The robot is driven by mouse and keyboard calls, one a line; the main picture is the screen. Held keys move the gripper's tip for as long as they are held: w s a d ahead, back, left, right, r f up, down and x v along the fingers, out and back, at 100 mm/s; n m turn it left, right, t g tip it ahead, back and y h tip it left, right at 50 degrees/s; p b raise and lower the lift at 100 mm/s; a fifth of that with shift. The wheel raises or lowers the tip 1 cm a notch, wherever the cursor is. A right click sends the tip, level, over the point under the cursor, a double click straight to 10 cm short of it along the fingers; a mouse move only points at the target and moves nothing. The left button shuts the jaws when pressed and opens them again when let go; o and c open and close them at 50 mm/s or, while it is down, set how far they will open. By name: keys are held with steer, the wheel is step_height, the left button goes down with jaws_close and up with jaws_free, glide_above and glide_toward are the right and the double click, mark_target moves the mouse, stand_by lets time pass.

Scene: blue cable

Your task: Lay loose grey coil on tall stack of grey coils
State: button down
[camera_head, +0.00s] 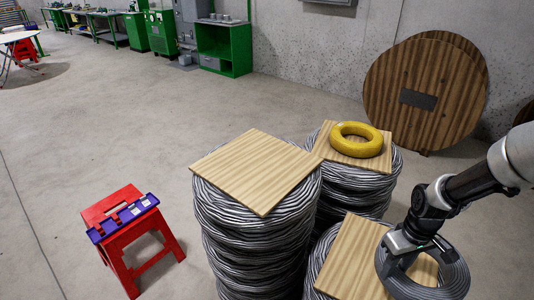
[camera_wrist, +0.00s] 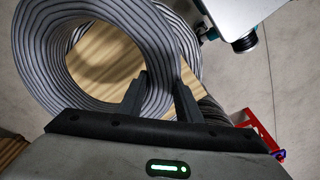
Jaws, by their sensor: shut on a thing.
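The loose grey coil (camera_head: 456,277) is a ring of grey cable over the low stack at the lower right; it fills the upper left of the wrist view (camera_wrist: 40,75). My gripper (camera_head: 408,252) is shut on its near side, with one finger in the hole and one outside, as the wrist view shows (camera_wrist: 164,85). I cannot tell whether the coil touches the board below. The tall stack of grey coils (camera_head: 255,235) stands left of my gripper, topped by a square wooden board (camera_head: 255,168) with nothing on it.
The low stack has a wooden board (camera_head: 350,262). A third stack (camera_head: 355,185) behind carries a yellow coil (camera_head: 357,139) on its board. A red step stool (camera_head: 122,245) with a purple item (camera_head: 123,217) stands left. Wooden reels (camera_head: 410,115) lean at the back wall.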

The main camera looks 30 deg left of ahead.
mark_target(412, 290)
steer(key=s+d+r+m+p, duration=0.2)
steer(key=m+p, duration=0.1)
steer(key=p, duration=0.1)
steer(key=s+d+r+m+p, duration=0.2)
steer(key=r+m+p, duration=0.1)
steer(key=m+p, duration=0.1)
steer(key=shift+s+d+p, duration=0.2)
steer(key=shift+d+p, duration=0.15)
steer(key=shift+p, duration=0.25)
steer(key=shift+s+d+r+m+p, duration=0.1)
steer(key=shift+s+d+m+p, duration=0.15)
steer(key=shift+s+m+p, duration=0.4)
